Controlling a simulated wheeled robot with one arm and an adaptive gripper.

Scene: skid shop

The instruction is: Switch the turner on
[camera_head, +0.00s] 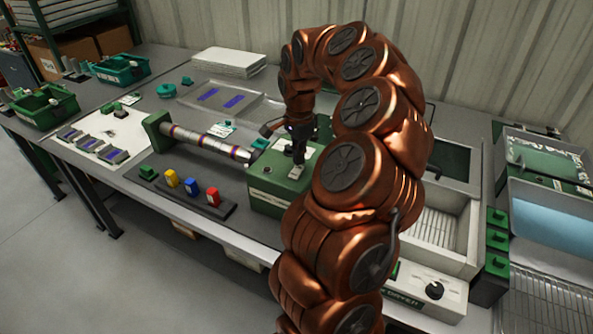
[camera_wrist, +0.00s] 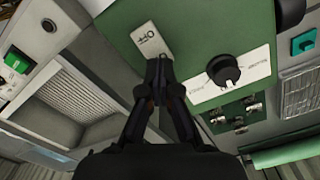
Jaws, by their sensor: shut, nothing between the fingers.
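The turner is a green box (camera_head: 272,190) with a long silver rod (camera_head: 205,142) running from it to a green post on the left. Its top face (camera_wrist: 200,20) fills the upper middle of the wrist view. A pale switch plate (camera_wrist: 151,40) on it carries dark lettering that looks like OFF. A black knob (camera_wrist: 224,70) sits on a white label to its right. My gripper (camera_wrist: 159,62) is shut and empty, its fingertips at the plate's lower edge; I cannot tell if they touch. In the head view my gripper (camera_head: 299,158) is over the box top.
Yellow, blue and red blocks (camera_head: 190,187) stand in a row before the rod. Green bins (camera_head: 48,108) are at the left. A sink-like tray (camera_head: 440,225) and a control panel with a black knob (camera_head: 434,290) lie right of my arm.

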